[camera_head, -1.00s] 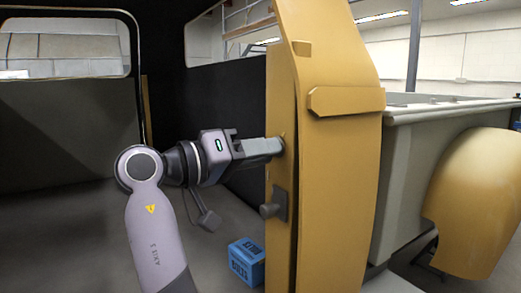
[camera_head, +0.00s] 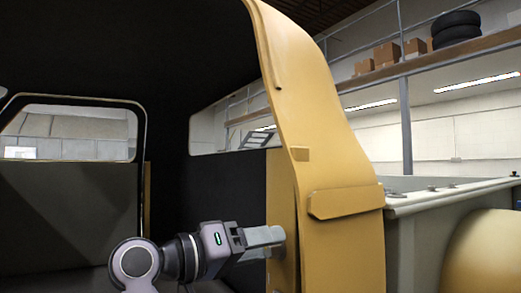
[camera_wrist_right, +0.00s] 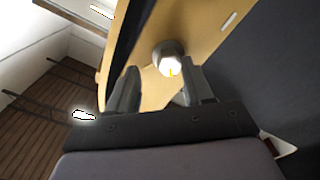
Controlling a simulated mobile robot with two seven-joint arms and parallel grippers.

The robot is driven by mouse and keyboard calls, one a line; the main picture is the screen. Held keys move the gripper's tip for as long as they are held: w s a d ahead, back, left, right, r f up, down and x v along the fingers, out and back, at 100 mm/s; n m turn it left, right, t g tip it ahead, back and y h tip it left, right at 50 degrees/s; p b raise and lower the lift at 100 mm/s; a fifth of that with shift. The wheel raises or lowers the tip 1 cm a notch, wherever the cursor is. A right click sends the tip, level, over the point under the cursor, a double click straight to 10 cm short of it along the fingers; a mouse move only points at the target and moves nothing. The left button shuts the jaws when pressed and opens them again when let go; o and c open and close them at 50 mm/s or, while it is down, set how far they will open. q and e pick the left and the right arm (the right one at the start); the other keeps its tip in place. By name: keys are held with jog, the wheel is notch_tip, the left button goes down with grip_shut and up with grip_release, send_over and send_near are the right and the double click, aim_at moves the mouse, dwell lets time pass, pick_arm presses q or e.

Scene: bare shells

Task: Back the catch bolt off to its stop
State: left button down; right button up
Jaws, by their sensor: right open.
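My left gripper is not in view.
The dark cab interior (camera_head: 60,215) with a window (camera_head: 70,130) lies left of the pillar. A grey cargo bed (camera_head: 430,215) and a yellow fender (camera_head: 490,255) stand to the right. A high shelf (camera_head: 430,60) with boxes and tyres is far behind.

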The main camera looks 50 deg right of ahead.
pick_arm(q)
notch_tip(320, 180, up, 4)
jog(key=p, duration=0.3)
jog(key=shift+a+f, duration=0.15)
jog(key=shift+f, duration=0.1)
pick_arm(e)
notch_tip(320, 180, up, 18)
jog(key=shift+r, duration=0.1)
